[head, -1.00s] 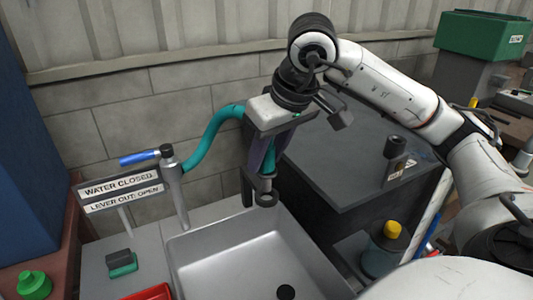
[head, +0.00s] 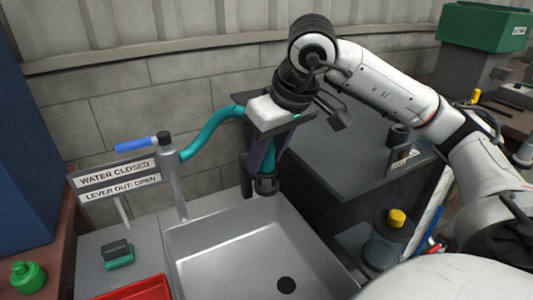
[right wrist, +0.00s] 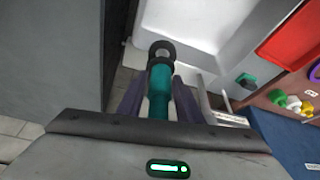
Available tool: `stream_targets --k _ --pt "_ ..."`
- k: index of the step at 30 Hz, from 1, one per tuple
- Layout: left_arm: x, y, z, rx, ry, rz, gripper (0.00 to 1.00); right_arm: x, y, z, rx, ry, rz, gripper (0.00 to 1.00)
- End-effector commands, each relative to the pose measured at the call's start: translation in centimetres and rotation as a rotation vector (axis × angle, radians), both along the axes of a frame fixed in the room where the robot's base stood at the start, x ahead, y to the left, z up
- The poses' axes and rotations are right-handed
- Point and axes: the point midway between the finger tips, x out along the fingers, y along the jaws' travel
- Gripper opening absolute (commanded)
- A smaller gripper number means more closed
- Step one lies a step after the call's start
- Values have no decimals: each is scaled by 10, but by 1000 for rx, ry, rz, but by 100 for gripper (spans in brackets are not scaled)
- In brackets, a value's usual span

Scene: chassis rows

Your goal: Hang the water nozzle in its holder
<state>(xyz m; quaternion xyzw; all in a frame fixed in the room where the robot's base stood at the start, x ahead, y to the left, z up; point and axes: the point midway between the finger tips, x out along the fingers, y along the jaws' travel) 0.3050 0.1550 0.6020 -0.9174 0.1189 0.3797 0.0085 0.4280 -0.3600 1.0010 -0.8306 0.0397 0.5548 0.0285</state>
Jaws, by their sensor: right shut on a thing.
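The water nozzle is a teal body with a dark ring-shaped end; it shows in the right wrist view (right wrist: 160,92). My right gripper (head: 270,150) is shut on it, above the back edge of the sink, with the dark end pointing down. In the right wrist view the purple-grey fingers (right wrist: 158,100) stand either side of the teal body. A teal hose (head: 212,132) runs from the tap post to the gripper. My left gripper is out of view.
The grey sink (head: 215,237) lies below the gripper. Left of it stand the tap post (head: 175,185) with a blue lever (head: 137,144) and a water sign (head: 118,180). A dark cabinet (head: 350,170) is close on the right. A red tray (head: 140,289) is at front left.

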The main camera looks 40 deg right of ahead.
Motion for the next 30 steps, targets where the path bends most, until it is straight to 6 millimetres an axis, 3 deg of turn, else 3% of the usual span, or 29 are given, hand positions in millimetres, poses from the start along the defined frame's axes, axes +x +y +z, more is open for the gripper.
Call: stream_targets --k 25,26,30 --pt "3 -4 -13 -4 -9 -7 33 0 0 -27 -1 -1 0 2" --pt "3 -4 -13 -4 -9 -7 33 0 0 -26 -1 -1 0 34" --pt "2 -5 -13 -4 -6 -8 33 0 0 -25 0 -1 0 54"
